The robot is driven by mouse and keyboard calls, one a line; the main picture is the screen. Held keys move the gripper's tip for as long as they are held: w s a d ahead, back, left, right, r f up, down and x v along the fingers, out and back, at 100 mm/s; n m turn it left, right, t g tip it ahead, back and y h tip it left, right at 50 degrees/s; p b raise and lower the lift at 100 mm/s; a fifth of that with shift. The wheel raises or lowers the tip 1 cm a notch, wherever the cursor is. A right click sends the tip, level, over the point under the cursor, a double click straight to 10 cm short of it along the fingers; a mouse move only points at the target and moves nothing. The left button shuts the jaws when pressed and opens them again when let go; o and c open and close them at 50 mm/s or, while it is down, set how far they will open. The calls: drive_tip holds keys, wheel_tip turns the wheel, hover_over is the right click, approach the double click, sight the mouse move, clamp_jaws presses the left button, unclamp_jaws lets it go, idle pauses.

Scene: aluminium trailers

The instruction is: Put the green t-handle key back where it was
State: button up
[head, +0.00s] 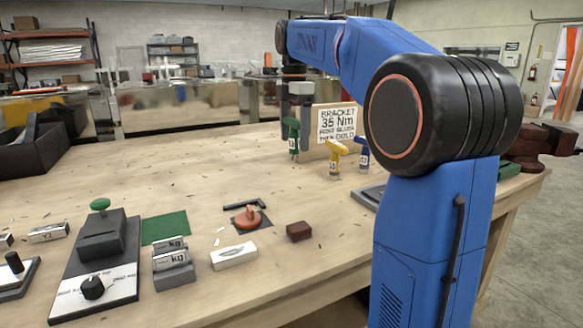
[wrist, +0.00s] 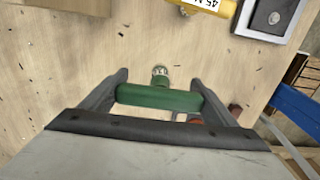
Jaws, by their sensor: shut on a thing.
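The green t-handle key (head: 293,142) is at my gripper (head: 296,122), toward the back of the workbench in front of a sign. In the wrist view its green crossbar (wrist: 160,98) spans between my two fingers, which are shut on it, and its socket end points away from the gripper. A yellow t-handle key (head: 335,155) stands to the right of it, and a blue one (head: 363,153) stands further right. The yellow one also shows at the top of the wrist view (wrist: 207,6). I cannot tell whether the green key touches the bench.
The sign (head: 337,122) reads "BRACKET 35 Nm". A green mat (head: 165,228), a black fixture with a green knob (head: 102,236), kg weights (head: 172,262), an orange part (head: 247,218) and a brown block (head: 299,231) lie in front. The back-left bench is mostly clear.

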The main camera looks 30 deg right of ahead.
sight(294, 119)
drive_tip(key=shift+f, duration=3.65)
drive_tip(key=o, duration=1.5)
drive_tip(key=shift+f, duration=0.1)
wheel_tip(294, 119, up, 12)
drive_tip(key=shift+r, duration=0.1)
